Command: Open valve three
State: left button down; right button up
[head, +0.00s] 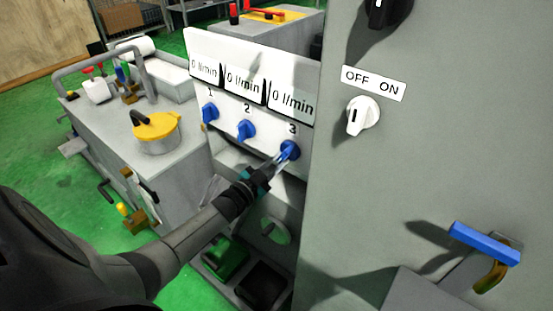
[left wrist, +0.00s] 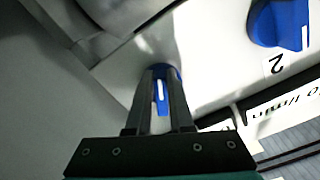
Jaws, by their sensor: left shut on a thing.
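Valve three (head: 290,149) is a blue knob under the number 3 on a white panel (head: 262,50). My left gripper (head: 282,158) is at this knob, with its fingers shut on it. In the left wrist view the fingers (left wrist: 160,88) stand on both sides of the blue knob (left wrist: 161,75), and a white mark shows between them. Blue knobs one (head: 210,112) and two (head: 246,130) sit to the left of it. The display above valve three (head: 291,105) reads 0 l/min, like the other two. My right gripper is not in view.
A grey cabinet (head: 430,180) stands close to the right of valve three. It carries a white OFF/ON switch (head: 362,115) and a blue-handled lever (head: 484,243). A grey machine with a yellow-lidded pot (head: 157,133) is at the left.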

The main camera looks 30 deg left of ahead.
pick_arm(q)
jog(key=shift+d+f+n, duration=0.1)
jog(key=shift+d+n, duration=0.05)
jog(key=shift+n, duration=0.65)
jog(key=shift+d+n, duration=0.15)
jog(key=shift+n, duration=0.65)
jog(key=c, duration=0.8)
grip_release()
jog(key=shift+s, duration=0.15)
jog(key=s+a+p, duration=0.1)
jog(key=s+p, duration=0.2)
jog(key=s, duration=1.2)
jog(key=shift+p, duration=0.3)
